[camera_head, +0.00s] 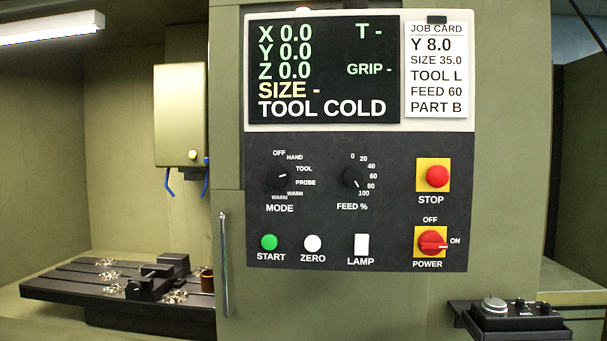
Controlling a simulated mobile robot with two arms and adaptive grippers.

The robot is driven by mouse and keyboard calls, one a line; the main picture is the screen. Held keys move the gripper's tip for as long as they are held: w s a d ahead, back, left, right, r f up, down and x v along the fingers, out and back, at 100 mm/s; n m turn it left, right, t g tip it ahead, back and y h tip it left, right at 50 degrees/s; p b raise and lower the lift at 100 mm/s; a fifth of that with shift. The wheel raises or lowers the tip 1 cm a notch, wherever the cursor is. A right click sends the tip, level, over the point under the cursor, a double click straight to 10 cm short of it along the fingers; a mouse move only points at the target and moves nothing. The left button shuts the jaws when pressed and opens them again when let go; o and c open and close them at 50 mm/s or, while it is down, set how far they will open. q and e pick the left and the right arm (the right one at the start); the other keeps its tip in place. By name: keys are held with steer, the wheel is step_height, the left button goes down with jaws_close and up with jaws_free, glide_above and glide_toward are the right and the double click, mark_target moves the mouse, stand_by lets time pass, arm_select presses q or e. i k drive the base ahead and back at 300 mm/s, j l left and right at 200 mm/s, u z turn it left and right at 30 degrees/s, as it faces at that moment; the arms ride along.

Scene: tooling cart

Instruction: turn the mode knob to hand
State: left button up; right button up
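The black mode knob (281,180) is on the dark control panel (320,225), left of centre, above the word MODE. Its short white pointer mark slants right and slightly up, seemingly toward TOOL. Small labels run clockwise around it: OFF at the top, then HAND, TOOL, PROBE and WARM lower down. HAND (294,157) is at the knob's upper right. Nothing covers the knob. Neither of my grippers is in view.
Right of the mode knob is the feed knob (351,178). Below are the green start button (269,242), white zero button (312,243) and lamp switch (361,244). The red stop button (437,176) and power switch (432,242), turned to ON, are right. A vertical handle (224,265) is left.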

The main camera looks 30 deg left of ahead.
mark_target(278, 176)
steer(key=i+j+z, duration=0.1)
steer(key=j, duration=0.25)
steer(key=i+j+z, duration=0.1)
steer(key=j, duration=0.3)
steer(key=i+j+z, duration=0.1)
steer(key=j, duration=0.3)
steer(key=i+j+z, duration=0.1)
steer(key=j, duration=0.3)
steer(key=i, duration=0.1)
